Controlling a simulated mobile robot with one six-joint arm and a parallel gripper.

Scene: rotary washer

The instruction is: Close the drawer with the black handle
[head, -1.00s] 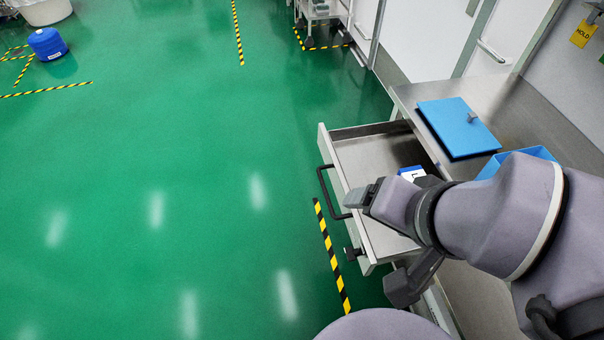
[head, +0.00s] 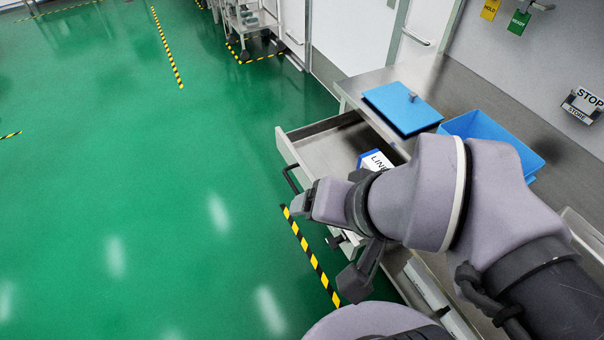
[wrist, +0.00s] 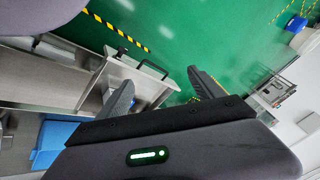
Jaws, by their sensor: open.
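The drawer (head: 287,148) stands pulled open from the steel bench, out to the left over the green floor. Its black handle (head: 289,180) is on the outer front, with its lower part hidden behind my gripper (head: 309,198). I cannot tell whether a finger touches the drawer front. A blue and white box (head: 376,160), lettered "LIN", lies in the drawer, partly hidden by my arm.
The steel bench (head: 437,75) carries a blue lid (head: 403,106) and an open blue bin (head: 492,140). Yellow-black tape (head: 311,255) marks the floor. The floor to the left is clear.

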